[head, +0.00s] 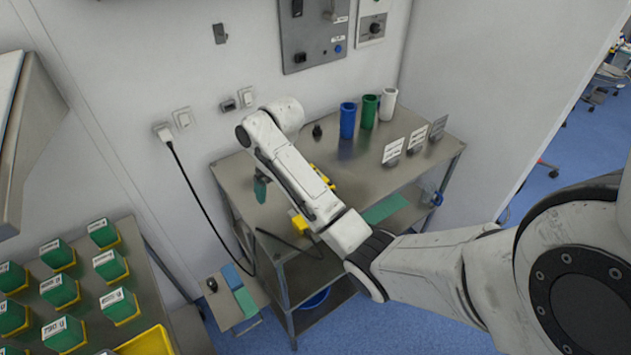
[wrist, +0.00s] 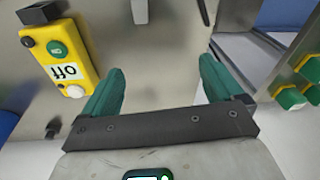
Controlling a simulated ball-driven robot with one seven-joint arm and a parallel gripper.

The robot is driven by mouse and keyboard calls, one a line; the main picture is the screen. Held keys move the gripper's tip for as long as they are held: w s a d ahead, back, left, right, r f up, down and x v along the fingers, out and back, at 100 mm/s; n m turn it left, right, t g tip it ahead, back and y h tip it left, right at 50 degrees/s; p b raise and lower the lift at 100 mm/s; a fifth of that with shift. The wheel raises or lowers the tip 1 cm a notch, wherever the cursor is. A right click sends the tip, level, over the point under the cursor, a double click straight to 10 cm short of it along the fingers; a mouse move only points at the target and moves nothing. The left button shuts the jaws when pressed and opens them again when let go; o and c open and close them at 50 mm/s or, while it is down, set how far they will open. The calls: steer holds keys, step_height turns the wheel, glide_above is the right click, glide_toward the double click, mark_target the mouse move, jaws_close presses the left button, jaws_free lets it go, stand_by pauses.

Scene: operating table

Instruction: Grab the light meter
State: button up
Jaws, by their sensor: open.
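My gripper (head: 260,190) is over the left part of the metal table, its dark green fingers pointing down. In the wrist view my gripper (wrist: 161,75) has its two fingers wide apart, with nothing between them but bare metal surface behind. A yellow device (wrist: 70,58) with a green button, a dark knob and a label reading "Off" lies left of the fingers, apart from them. I cannot tell for certain whether it is the light meter. In the head view a yellow thing (head: 322,176) is partly hidden behind my arm.
Blue (head: 347,121), green (head: 369,112) and white (head: 388,104) cylinders stand at the table's back, beside several small sign cards (head: 393,150). A small black object (head: 317,130) stands behind my arm. Another yellow thing (head: 299,222) is at the front edge. Green boxes (head: 57,254) fill the left bench.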

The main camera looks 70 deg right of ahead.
steer(key=s+d+r+m+g, duration=0.1)
steer(key=s+d+r, duration=0.15)
steer(key=d, duration=0.35)
steer(key=s+d+r+m+g, duration=0.1)
steer(key=s+d+r, duration=0.15)
steer(key=d, duration=0.35)
steer(key=f+b, duration=0.1)
steer(key=f, duration=0.1)
steer(key=f+b, duration=0.1)
steer(key=s+f+b, duration=0.1)
steer(key=f, duration=0.1)
steer(key=shift+d+f, duration=0.3)
steer(key=shift+w+a+f+p, duration=0.1)
steer(key=shift+f+p, duration=0.1)
steer(key=shift+f, duration=1.3)
steer(key=shift+a+f+p, duration=0.1)
steer(key=shift+f+p, duration=0.05)
steer(key=shift+f, duration=1.3)
steer(key=shift+c, duration=0.2)
steer(key=c, duration=1.2)
steer(key=shift+o, duration=0.2)
steer(key=shift+r, duration=0.25)
